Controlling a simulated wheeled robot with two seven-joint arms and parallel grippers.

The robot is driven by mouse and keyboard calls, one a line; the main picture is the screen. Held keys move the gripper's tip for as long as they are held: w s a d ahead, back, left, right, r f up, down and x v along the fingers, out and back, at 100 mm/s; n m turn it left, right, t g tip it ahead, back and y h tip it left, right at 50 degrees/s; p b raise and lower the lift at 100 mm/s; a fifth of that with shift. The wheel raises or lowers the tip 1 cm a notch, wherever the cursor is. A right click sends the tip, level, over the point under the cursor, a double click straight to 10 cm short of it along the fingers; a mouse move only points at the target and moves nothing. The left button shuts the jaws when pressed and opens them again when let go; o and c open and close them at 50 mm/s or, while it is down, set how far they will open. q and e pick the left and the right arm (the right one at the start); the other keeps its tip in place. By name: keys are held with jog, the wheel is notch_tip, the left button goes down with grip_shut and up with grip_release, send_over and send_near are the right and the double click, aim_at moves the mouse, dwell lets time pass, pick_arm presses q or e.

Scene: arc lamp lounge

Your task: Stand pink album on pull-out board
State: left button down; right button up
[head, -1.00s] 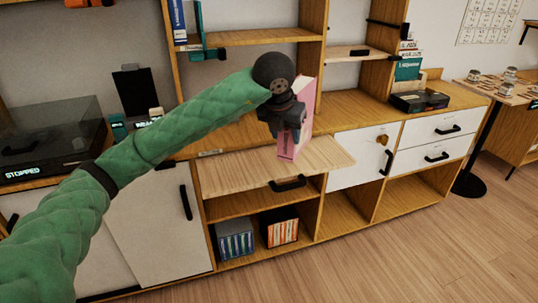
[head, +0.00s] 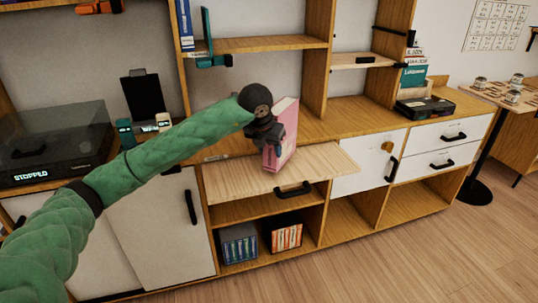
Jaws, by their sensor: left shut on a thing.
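The pink album (head: 287,132) is upright above the pull-out board, its spine edge toward me. My left gripper (head: 270,149) is shut on the album from its left side and hides part of it. The album's lower edge is at or just above the board; I cannot tell whether it touches. The pull-out board (head: 225,184) is a pale wooden leaf, drawn out from the cabinet, with a black handle on its front. My right gripper is not in view.
A turntable (head: 52,146) with a dark lid stands at the left, beside small display blocks (head: 144,127). A black box (head: 424,107) sits on the counter at the right. Blue and red record bins (head: 286,236) stand in the cubby below. The board is otherwise bare.

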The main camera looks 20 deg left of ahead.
pick_arm(q)
notch_tip(320, 180, down, 2)
jog(key=shift+f, duration=0.2)
jog(key=c, duration=0.7)
grip_release()
jog(key=shift+f, duration=0.1)
jog(key=v, duration=1.2)
jog(key=shift+w, duration=0.1)
